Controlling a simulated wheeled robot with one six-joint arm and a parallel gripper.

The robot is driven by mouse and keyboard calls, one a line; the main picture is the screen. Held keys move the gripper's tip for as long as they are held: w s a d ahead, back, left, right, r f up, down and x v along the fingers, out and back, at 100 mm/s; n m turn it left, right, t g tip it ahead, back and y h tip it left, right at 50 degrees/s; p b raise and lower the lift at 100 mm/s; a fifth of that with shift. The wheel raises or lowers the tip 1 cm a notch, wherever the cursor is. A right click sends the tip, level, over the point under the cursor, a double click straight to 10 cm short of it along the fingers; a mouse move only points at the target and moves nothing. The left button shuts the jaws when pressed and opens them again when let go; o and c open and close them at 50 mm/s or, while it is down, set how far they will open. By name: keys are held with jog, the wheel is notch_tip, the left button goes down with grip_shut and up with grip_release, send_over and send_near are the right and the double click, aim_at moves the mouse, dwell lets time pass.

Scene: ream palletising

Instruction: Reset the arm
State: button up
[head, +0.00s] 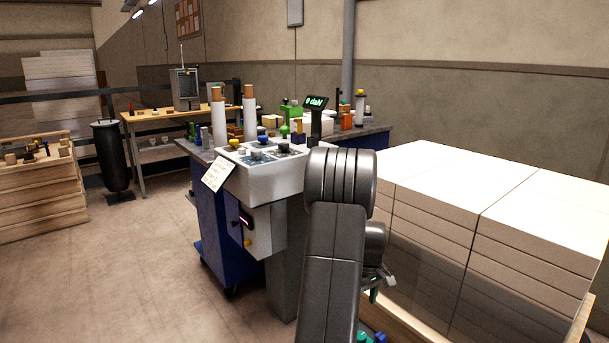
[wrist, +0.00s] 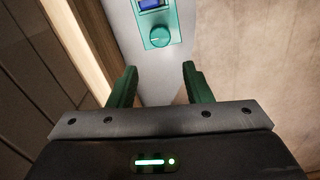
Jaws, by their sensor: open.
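In the wrist view my gripper (wrist: 158,85) has its two green fingers spread apart, with nothing between them. Beyond the fingers is a pale grey panel with a teal knob (wrist: 160,37) and a small blue display. In the head view my dark arm rises in the middle and folds down at the right. My gripper end shows only in small part low beside the arm, next to the pallet load. The stacked white reams (head: 430,215) fill the right side.
A wooden crate stack (head: 40,200) and a black bin (head: 113,160) are at the left. The floor (head: 150,260) between is clear.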

notch_tip(320, 180, down, 13)
jog(key=b, duration=0.3)
jog(key=shift+b, duration=0.4)
jog(key=shift+f+m, duration=0.25)
jog(key=shift+m, duration=0.05)
jog(key=m+b, duration=0.1)
jog(key=m, duration=0.3)
jog(key=shift+m, duration=0.3)
jog(key=m+b, duration=0.1)
jog(key=m, duration=0.3)
jog(key=shift+m+b, duration=0.3)
jog(key=shift+b, duration=0.05)
jog(key=m+b, duration=0.2)
jog(key=m, duration=0.3)
jog(key=shift+b, duration=0.35)
jog(key=m+b, duration=0.1)
jog(key=m, duration=0.1)
jog(key=shift+m, duration=0.4)
jog(key=shift+r+m+b, duration=0.1)
jog(key=shift+m+b, duration=0.2)
